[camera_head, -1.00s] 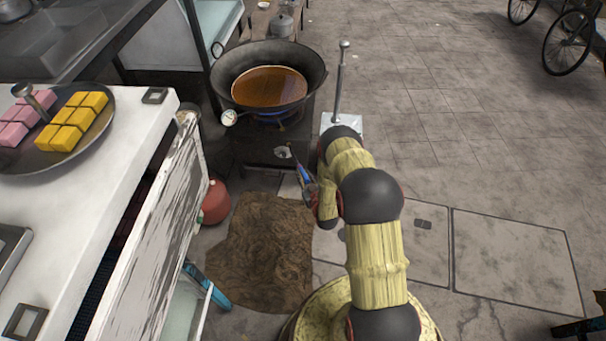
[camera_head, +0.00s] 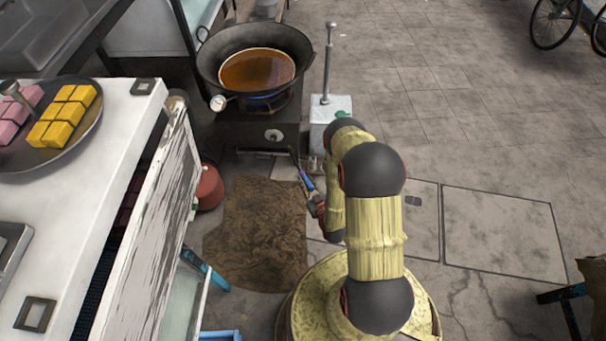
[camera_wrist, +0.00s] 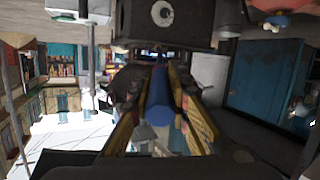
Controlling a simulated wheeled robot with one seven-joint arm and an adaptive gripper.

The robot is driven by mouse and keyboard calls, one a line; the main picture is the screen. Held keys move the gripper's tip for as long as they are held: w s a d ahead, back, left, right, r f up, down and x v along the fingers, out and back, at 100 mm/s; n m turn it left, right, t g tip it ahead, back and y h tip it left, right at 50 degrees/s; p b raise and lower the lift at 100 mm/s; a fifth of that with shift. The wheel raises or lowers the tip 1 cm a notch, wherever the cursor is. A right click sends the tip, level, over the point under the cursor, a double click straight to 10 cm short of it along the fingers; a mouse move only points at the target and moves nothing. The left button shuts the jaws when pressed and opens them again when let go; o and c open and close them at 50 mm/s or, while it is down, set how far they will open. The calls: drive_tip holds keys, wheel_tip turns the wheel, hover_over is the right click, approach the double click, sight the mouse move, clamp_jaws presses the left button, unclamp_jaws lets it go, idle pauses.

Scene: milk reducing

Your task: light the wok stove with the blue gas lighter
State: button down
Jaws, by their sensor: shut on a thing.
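The wok stove (camera_head: 258,132) is a dark block with a round knob (camera_head: 275,135) on its front; the knob also shows at the top of the wrist view (camera_wrist: 162,13). A black wok (camera_head: 225,70) with brown liquid sits on it. A blue patch (camera_head: 265,103) shows under the wok; I cannot tell whether it is flame. My gripper (camera_head: 313,198) is shut on the blue gas lighter (camera_head: 304,176), in front of the stove and right of its knob. The lighter's blue body (camera_wrist: 160,105) lies between the fingers in the wrist view. Its tip looks apart from the burner.
A white counter (camera_head: 110,120) with a plate of pink and yellow blocks stands left. A red vessel (camera_head: 209,188) and brown mat (camera_head: 255,235) lie on the floor. A metal post on a pale base (camera_head: 322,108) stands right of the stove. Paving at right is open.

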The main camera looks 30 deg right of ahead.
drive_tip(key=s+a, duration=0.1)
drive_tip(key=s, duration=0.7)
drive_tip(key=shift+p, duration=0.3)
drive_tip(key=shift+a, duration=0.1)
idle(0.4)
